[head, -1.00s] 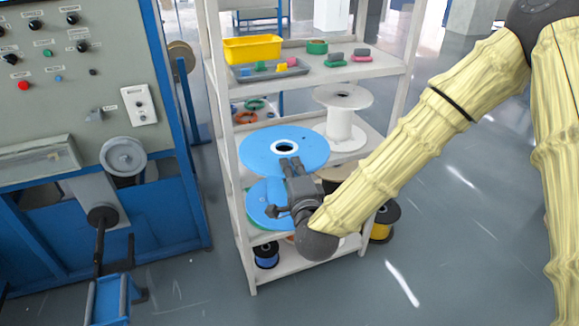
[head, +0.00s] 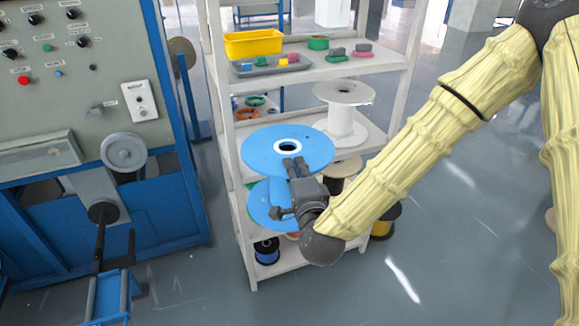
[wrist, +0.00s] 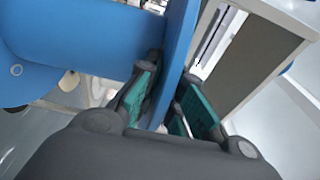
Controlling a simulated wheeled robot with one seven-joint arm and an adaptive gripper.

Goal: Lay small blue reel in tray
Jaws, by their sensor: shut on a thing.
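A blue reel (head: 263,152) with wide flat flanges stands at the shelf rack's middle level in the head view. My gripper (head: 296,166) is at the front right edge of its upper flange. In the wrist view, the green-padded fingers of my gripper (wrist: 172,100) stand on both sides of the blue flange (wrist: 176,50), shut on its rim. A much smaller black-flanged spool with blue winding (head: 267,252) sits on the bottom shelf. A shallow grey tray (head: 240,71) on the top shelf holds several small coloured pieces. My arm hides part of the lower shelves.
A yellow bin (head: 252,44) stands behind the tray. A white reel (head: 342,125) stands right of the blue reel, close to my arm. Rack posts (head: 233,200) bound the shelves. A control cabinet (head: 80,110) is at left; the floor (head: 445,270) at right is open.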

